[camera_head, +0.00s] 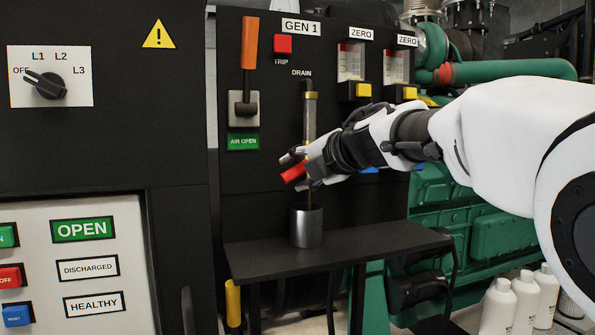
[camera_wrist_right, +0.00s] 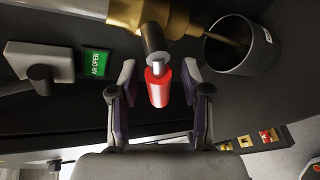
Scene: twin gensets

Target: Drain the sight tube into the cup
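The sight tube (camera_head: 310,117), under the DRAIN label, runs down the black GEN 1 panel, partly hidden by my right gripper. Below it, a grey metal cup (camera_head: 306,228) stands upright on a black shelf. A thin brown line runs down into the cup; I cannot tell whether it is a spout or liquid. It also shows at the cup's mouth in the right wrist view (camera_wrist_right: 226,40). The red valve handle (camera_wrist_right: 158,87) sticks out from a brass body (camera_wrist_right: 150,14). My right gripper (camera_head: 297,172) has its fingers on both sides of the handle, with gaps, open. My left gripper is out of view.
The black shelf (camera_head: 345,246) has free room right of the cup. An orange lever (camera_head: 250,45) above an AIR OPEN sign and a red TRIP button (camera_head: 283,44) are close by. White bottles (camera_head: 525,303) stand low at right.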

